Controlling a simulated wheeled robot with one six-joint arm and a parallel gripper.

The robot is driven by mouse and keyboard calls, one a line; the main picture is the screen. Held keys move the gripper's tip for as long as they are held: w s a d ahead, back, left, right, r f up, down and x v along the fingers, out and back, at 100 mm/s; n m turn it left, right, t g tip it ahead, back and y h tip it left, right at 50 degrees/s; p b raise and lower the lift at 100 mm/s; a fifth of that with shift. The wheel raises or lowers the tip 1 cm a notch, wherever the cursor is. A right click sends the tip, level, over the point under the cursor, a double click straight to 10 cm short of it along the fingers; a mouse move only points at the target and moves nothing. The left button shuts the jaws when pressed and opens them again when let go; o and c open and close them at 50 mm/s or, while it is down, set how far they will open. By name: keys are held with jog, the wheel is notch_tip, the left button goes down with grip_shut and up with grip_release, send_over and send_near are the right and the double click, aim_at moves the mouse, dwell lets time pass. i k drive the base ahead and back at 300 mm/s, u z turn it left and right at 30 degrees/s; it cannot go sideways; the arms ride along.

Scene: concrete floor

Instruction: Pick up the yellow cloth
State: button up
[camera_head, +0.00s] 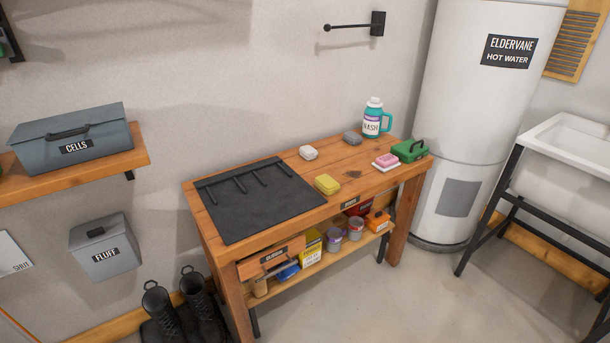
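A small yellow folded item (327,184), which looks like the yellow cloth, lies on the wooden workbench (340,165) near its front edge. It sits just right of the black mat. Nothing covers it. My gripper is not in view.
A black mat (260,205) with dark bars covers the bench's left part. A white item (308,153), grey item (352,138), wash jug (373,120), pink-and-white item (386,161) and green box (409,150) stand around. A lower shelf (320,262) holds cans. Boots (195,310) stand left; floor (400,300) in front is clear.

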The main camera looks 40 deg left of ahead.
aim_at(329, 186)
jog(key=u, duration=0.75)
jog(key=i, duration=0.9)
jog(key=u, duration=1.3)
jog(key=i, duration=0.4)
jog(key=u, duration=0.45)
